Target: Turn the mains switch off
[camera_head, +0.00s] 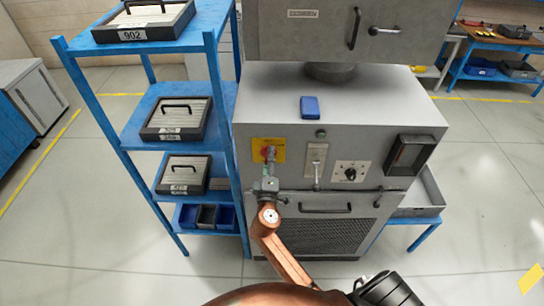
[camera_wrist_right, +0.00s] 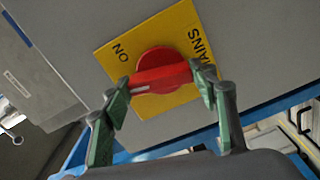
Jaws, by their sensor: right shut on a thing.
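The mains switch is a red rotary knob (camera_head: 268,152) on a yellow plate (camera_head: 278,144), at the left of the grey machine's front panel. In the right wrist view the red knob (camera_wrist_right: 158,62) has a raised bar lying nearly level, slightly tilted, with a white mark at its left end. The plate (camera_wrist_right: 182,28) shows "ON" at upper left and "MAINS" at right; no "OFF" word is visible. My right gripper (camera_wrist_right: 163,82) is shut on the bar, one green-padded finger at each end. It also shows in the head view (camera_head: 269,178). My left gripper is out of view.
Right of the switch sit a lever plate (camera_head: 315,158) and a black dial (camera_head: 350,174). A blue box (camera_head: 310,106) lies on the machine top. A blue shelf rack (camera_head: 215,100) with cases stands close on the left. A door handle (camera_head: 325,208) is below the panel.

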